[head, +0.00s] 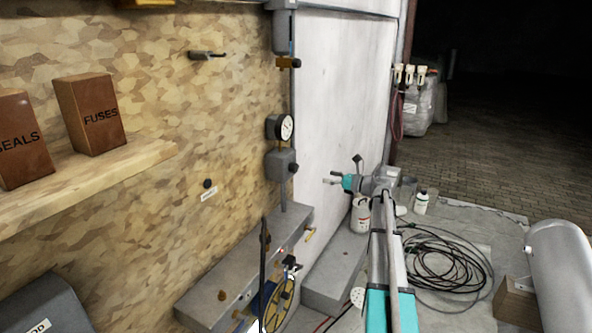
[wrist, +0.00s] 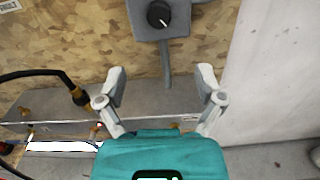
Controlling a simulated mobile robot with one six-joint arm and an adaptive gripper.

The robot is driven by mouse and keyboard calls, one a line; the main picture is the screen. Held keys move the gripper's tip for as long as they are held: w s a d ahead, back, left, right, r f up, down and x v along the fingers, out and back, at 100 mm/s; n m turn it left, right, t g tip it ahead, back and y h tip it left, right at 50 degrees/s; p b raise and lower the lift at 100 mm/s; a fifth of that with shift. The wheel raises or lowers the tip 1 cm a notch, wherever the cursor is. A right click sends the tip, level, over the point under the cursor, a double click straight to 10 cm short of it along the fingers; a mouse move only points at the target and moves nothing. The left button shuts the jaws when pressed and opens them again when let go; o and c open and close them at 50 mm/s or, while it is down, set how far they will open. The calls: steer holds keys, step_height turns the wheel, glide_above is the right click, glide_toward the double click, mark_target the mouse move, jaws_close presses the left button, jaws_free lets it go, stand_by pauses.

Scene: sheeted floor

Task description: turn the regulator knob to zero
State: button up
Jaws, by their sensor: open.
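The regulator is a grey box on the chipboard wall with a black knob (wrist: 159,14), which shows at the top of the wrist view with a white mark on its face. In the head view the regulator box (head: 281,164) sits below a round gauge (head: 286,128), its knob (head: 293,168) facing right. The gauge reading is too small to tell. My gripper (wrist: 161,80) is open and empty, its fingers spread below the knob and apart from it. In the head view my gripper (head: 335,180) is to the right of the regulator.
A grey ledge (head: 245,262) runs along the wall below, with fittings and a black cable (wrist: 40,76). A shelf (head: 90,190) with boxes marked FUSES and SEALS is at left. Coiled hose (head: 445,265) and a tank (head: 560,270) lie right. Space before the regulator looks clear.

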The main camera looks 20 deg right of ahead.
mark_target(297, 169)
steer(key=x, duration=1.3)
steer(key=shift+w+a, duration=0.25)
steer(key=shift+a, duration=0.1)
steer(key=shift+d, duration=0.1)
steer(key=c, duration=1.1)
